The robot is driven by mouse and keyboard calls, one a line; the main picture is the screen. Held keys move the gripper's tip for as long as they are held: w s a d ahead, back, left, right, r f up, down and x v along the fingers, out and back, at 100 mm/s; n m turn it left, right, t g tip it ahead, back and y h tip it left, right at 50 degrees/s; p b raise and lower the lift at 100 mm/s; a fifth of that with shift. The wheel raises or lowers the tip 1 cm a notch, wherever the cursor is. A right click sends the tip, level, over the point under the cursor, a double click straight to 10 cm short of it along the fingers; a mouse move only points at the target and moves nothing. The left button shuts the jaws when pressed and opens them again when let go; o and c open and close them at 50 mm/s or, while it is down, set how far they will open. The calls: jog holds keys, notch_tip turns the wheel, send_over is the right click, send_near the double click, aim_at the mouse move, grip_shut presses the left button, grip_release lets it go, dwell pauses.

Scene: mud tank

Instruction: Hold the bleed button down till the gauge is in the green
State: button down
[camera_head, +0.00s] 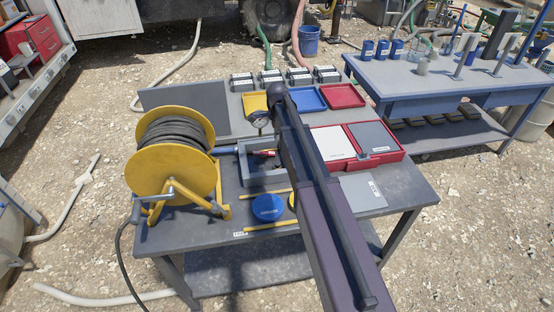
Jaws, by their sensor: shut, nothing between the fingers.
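A small round gauge (260,119) with a pale dial stands at the middle of the workbench, just left of my arm. Its needle and any green band are too small to read. Below it, a small red and yellow part (266,153) sits at a grey open box; I cannot tell whether it is the bleed button. No button can be made out for certain. My dark arm crosses the bench from the bottom right up to beside the gauge and hides part of the box. My gripper cannot be made out.
A yellow hose reel (172,178) stands on the bench at the left. A blue disc (268,208) and yellow strips lie at the front. Yellow, blue (308,99) and red (342,96) trays lie behind. A red case (378,155) is right of my arm.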

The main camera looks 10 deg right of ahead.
jog(key=shift+s+d, duration=0.1)
jog(key=shift+d, duration=0.1)
jog(key=b, duration=1.4)
send_near(278, 164)
jog(key=f, duration=0.7)
jog(key=shift+w+f, duration=0.35)
jog(key=shift+f, duration=0.1)
jog(key=shift+f+b, duration=0.8)
jog(key=shift+b, duration=0.1)
jog(key=shift+s+f+b, duration=0.1)
jog(key=shift+f+b, duration=0.05)
jog(key=shift+b, duration=0.15)
jog(key=shift+s, duration=0.1)
dwell(0.7)
